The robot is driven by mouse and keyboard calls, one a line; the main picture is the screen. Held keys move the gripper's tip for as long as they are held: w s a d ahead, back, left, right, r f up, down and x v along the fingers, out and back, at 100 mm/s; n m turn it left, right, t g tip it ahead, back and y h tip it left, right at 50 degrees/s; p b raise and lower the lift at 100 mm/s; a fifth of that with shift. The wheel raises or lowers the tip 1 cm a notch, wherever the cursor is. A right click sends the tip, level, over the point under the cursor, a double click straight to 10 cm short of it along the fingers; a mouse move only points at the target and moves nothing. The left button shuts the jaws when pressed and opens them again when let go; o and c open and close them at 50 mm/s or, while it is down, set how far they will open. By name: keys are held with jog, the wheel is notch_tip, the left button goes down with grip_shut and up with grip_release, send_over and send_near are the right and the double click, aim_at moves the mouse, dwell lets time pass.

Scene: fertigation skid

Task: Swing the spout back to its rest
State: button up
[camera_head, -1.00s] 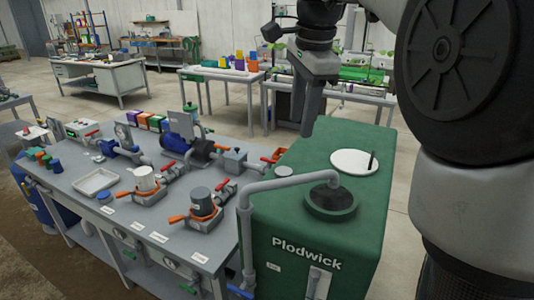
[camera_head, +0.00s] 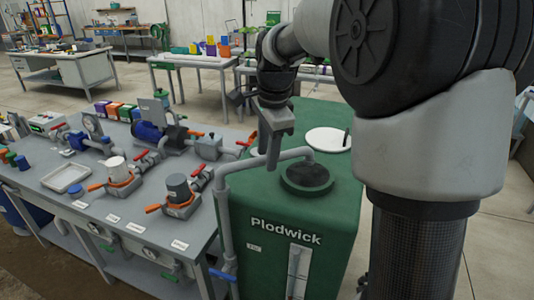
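The spout is a grey bent pipe (camera_head: 245,166) in the head view. It rises at the left front corner of the green Plodwick tank (camera_head: 330,205), and its arm runs right so that its end hangs over the dark round tank opening (camera_head: 307,178). My gripper (camera_head: 273,155) points down over the tank top, at the middle of the spout's arm. Its fingertips overlap the pipe in the picture; I cannot tell whether they touch it or how wide they are apart.
A white round lid (camera_head: 326,140) with a black handle lies on the tank top behind the opening. The grey bench (camera_head: 130,205) to the left carries pumps, valves, filter housings and a white tray (camera_head: 66,178).

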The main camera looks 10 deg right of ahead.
jog(key=shift+f, duration=0.2)
jog(key=shift+c, duration=0.3)
grip_shut()
jog(key=shift+w+r, duration=0.1)
jog(key=w+a+n+y+p, duration=0.1)
jog(key=w+a+n+p, duration=0.4)
jog(key=w+n+p, duration=0.3)
jog(key=shift+w+n+g+y, duration=0.2)
jog(key=shift+n+g+y, duration=0.15)
jog(key=shift+n, duration=0.45)
jog(key=shift+a+r, duration=0.1)
jog(key=shift+a, duration=0.1)
